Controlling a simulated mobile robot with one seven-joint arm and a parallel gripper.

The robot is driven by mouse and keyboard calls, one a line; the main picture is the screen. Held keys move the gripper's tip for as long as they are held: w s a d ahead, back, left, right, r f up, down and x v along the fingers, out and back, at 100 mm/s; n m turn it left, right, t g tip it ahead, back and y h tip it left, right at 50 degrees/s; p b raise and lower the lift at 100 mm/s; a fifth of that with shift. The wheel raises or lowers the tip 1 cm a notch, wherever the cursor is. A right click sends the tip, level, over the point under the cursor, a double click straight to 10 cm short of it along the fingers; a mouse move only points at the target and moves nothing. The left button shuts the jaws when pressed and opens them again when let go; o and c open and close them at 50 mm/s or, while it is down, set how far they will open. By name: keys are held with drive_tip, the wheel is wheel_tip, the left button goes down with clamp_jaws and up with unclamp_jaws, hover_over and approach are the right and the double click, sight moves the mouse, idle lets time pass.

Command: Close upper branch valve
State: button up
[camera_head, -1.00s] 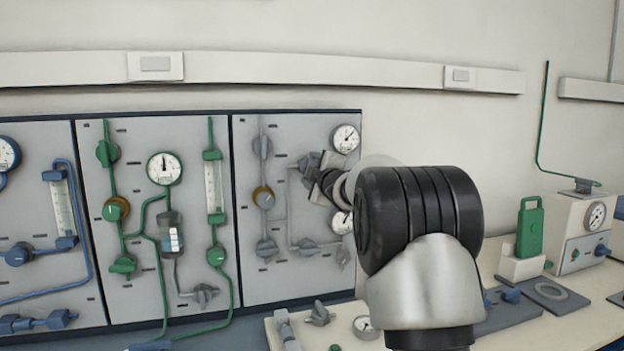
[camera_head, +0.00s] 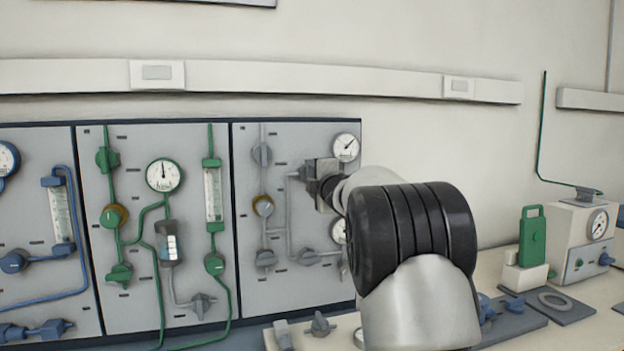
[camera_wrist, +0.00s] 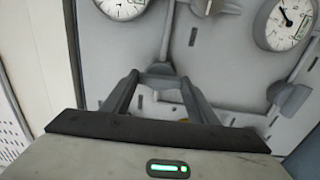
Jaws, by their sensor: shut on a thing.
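The upper branch valve is a grey valve (camera_wrist: 160,72) on the right grey panel (camera_head: 275,240), near the upper gauge. My gripper (camera_head: 316,182) is at this valve and mostly hides it in the head view. In the wrist view my gripper (camera_wrist: 160,84) has its two dark fingers on either side of the grey handle, shut on it. The handle's exact angle is hard to tell.
A round upper gauge (camera_head: 346,147) and a lower gauge (camera_head: 339,231) sit close beside my gripper. A lower grey valve (camera_head: 309,258) and a yellow-rimmed regulator (camera_head: 263,206) are on the same panel. A bench with a green-handled item (camera_head: 532,238) stands right.

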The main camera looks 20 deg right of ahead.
drive_tip(key=o, duration=1)
drive_tip(key=shift+o, duration=0.2)
drive_tip(key=shift+s, duration=0.15)
drive_tip(key=s, duration=1.7)
drive_tip(key=shift+b, duration=0.4)
